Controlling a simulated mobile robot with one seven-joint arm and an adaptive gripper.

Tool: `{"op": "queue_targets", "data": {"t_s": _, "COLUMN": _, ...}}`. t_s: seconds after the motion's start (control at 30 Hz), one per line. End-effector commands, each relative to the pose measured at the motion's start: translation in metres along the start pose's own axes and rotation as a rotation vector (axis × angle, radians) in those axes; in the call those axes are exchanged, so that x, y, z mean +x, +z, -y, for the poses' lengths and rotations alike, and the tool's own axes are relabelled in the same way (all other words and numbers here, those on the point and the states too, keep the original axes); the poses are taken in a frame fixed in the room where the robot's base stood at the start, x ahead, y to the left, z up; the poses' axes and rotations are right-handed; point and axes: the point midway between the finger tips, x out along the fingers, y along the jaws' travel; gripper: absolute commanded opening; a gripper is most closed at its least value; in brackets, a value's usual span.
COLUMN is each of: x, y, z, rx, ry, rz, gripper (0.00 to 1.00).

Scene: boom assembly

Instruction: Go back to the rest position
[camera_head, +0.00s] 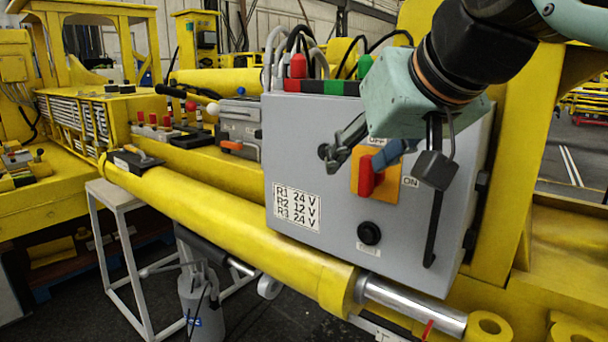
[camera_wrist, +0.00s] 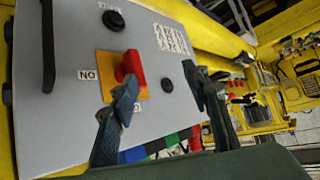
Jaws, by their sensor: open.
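My gripper (camera_head: 364,158) is in front of the grey control box (camera_head: 315,140), near its upper right part. Its two fingers are apart with nothing between them; they also show apart in the wrist view (camera_wrist: 162,90). A red rotary switch (camera_head: 366,180) on an orange plate sits just below the fingers, with OFF and ON labels beside it. In the wrist view the red switch (camera_wrist: 130,68) lies just beyond one fingertip. I cannot tell whether that finger touches it. The OFF label is partly covered in both views.
The box carries a black round button (camera_head: 369,233), a voltage label (camera_head: 297,207) and a black vertical handle (camera_head: 433,225). Cables and a red cap (camera_head: 298,65) stand on top. A yellow boom cylinder (camera_head: 220,225) runs below. A white stand (camera_head: 112,195) is at left.

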Motion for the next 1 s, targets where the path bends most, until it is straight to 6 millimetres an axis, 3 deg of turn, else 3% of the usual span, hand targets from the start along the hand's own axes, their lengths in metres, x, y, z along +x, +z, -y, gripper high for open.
{"op": "queue_targets", "data": {"t_s": 0.3, "x": 0.051, "y": 0.167, "z": -0.032, "rx": 0.107, "ry": 0.13, "rz": 0.247, "gripper": 0.43}}
{"op": "queue_targets", "data": {"t_s": 0.4, "x": 0.059, "y": 0.213, "z": -0.038, "rx": 0.131, "ry": 0.164, "rz": 0.309, "gripper": 0.43}}
{"op": "queue_targets", "data": {"t_s": 0.5, "x": 0.064, "y": 0.244, "z": -0.042, "rx": 0.146, "ry": 0.186, "rz": 0.349, "gripper": 0.43}}
{"op": "queue_targets", "data": {"t_s": 0.67, "x": 0.066, "y": 0.266, "z": -0.045, "rx": 0.157, "ry": 0.202, "rz": 0.377, "gripper": 0.43}}
{"op": "queue_targets", "data": {"t_s": 1.0, "x": 0.067, "y": 0.267, "z": -0.045, "rx": 0.157, "ry": 0.202, "rz": 0.379, "gripper": 0.43}}
